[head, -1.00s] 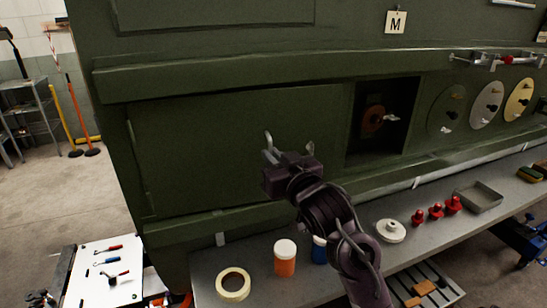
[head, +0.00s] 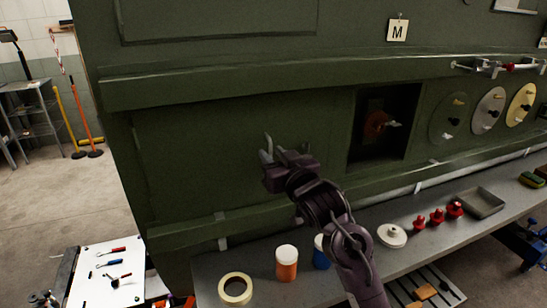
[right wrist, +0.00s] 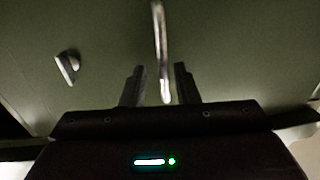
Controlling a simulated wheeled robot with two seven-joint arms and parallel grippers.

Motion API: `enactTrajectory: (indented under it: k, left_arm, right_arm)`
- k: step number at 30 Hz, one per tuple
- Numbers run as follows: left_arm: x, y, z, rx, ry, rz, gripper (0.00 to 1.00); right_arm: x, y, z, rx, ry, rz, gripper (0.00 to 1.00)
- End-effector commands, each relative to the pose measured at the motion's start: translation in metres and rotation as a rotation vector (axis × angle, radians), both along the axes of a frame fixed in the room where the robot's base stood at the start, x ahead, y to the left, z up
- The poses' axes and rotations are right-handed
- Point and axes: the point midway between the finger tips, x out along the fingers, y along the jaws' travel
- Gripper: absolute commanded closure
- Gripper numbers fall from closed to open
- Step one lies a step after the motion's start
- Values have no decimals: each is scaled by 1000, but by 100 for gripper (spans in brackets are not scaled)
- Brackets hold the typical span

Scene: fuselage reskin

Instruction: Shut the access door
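The access door appears to be the broad dark green panel (head: 200,160) left of a square opening (head: 362,150) in the green fuselage side. Its left edge lies close to the fuselage skin; whether it is fully flush I cannot tell. My right gripper (head: 286,154) is in front of the panel's right half. In the right wrist view, its two dark fingers (right wrist: 160,88) stand apart, one on each side of a thin metal handle bar (right wrist: 160,50), without visibly clamping it. A small metal latch (right wrist: 67,67) is at left on the green surface. My left gripper is not in view.
A grey bench (head: 212,264) below holds a tape roll (head: 235,289), an orange jar (head: 287,265), a blue jar (head: 321,256), a white disc, red parts and a tray (head: 481,203). A red-brown fitting (head: 376,124) shows inside the opening. Open floor lies left.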

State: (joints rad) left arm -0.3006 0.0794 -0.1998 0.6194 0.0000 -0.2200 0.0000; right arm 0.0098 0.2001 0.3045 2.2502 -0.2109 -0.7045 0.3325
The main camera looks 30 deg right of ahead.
Motion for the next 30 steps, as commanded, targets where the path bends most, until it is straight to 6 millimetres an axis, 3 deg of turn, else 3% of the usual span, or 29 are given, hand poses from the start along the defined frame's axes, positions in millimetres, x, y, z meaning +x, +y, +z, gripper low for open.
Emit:
enactTrajectory:
  k: [11,21,30]
  left_arm:
    - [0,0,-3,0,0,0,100]
    - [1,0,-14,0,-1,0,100]
    - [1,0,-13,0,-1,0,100]
  right_arm:
    - [-6,2,-3,-1,3,3,70]
    - [-60,9,-2,2,5,0,70]
    - [-76,11,-2,1,4,1,70]
